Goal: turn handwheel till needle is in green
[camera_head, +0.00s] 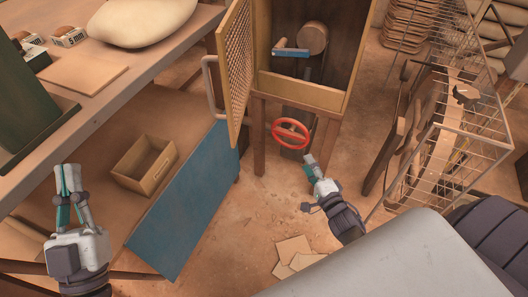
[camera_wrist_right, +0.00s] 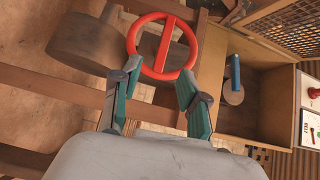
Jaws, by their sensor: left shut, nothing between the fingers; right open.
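The red handwheel (camera_head: 290,133) stands below the wooden cabinet in the head view. In the right wrist view the handwheel (camera_wrist_right: 164,48), a ring with one crossbar, is just beyond my right fingertips. My right gripper (camera_head: 309,160) is open, close to the wheel's near lower rim; in the right wrist view the gripper (camera_wrist_right: 157,74) has its fingers spread toward the lower rim. I cannot tell whether they touch it. My left gripper (camera_head: 67,180) is shut and empty, far left of the wheel. No needle or green band can be read in these frames.
The mesh cabinet door (camera_head: 235,65) hangs open left of the wheel. A workbench (camera_head: 150,62) lines the left, with a wooden box (camera_head: 145,163) below. A wire rack (camera_head: 455,130) stands right. A white panel (camera_wrist_right: 311,128) is partly visible.

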